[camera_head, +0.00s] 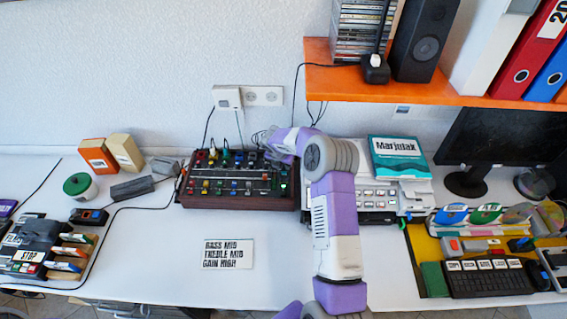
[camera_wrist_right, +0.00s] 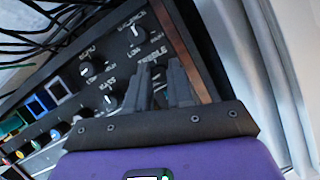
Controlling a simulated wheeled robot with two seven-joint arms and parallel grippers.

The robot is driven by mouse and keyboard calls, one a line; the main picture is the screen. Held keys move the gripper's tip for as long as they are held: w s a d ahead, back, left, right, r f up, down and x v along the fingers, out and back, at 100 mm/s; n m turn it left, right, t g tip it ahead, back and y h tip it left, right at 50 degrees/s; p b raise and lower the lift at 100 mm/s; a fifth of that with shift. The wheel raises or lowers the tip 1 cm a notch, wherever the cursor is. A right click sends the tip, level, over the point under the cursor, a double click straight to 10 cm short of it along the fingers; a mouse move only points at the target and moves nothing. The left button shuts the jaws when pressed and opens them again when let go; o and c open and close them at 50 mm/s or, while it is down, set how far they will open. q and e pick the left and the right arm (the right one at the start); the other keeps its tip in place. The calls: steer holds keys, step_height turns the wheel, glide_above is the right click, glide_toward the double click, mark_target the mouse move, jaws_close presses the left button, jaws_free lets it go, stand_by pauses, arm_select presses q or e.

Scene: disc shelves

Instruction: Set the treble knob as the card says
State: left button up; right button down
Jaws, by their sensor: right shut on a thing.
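The white card (camera_head: 228,254) lies on the table and reads BASS MID, TREBLE MID, GAIN HIGH. The dark mixer (camera_head: 238,184) with wood-coloured edges stands at the back against the wall. My right arm reaches over to its right end. In the right wrist view, the two dark fingers of my right gripper (camera_wrist_right: 160,88) are down at the panel (camera_wrist_right: 72,84), right at the TREBLE label (camera_wrist_right: 152,70). They are shut on the treble knob, which they hide, so its pointer cannot be read. The bass knob (camera_wrist_right: 110,100) is just left of the fingers. My left gripper is out of view.
Two more black knobs are near, one at the upper left (camera_wrist_right: 87,69) and one above (camera_wrist_right: 135,30). Dark cables run behind the mixer. A teal-and-white box (camera_head: 400,158) lies on equipment to the right. An orange shelf (camera_head: 440,90) hangs above. The table around the card is clear.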

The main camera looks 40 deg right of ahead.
steer(key=m+g, duration=0.1)
steer(key=m, duration=0.1)
steer(key=shift+w+m, duration=0.15)
steer(key=shift+m, duration=0.15)
steer(key=shift+m+g+h+p, duration=0.3)
steer(key=shift+m+g+p, duration=0.15)
steer(key=shift+m, duration=0.65)
steer(key=c, duration=1.3)
jaws_free()
steer(key=shift+p+v, duration=0.5)
steer(key=shift+v, duration=3.3)
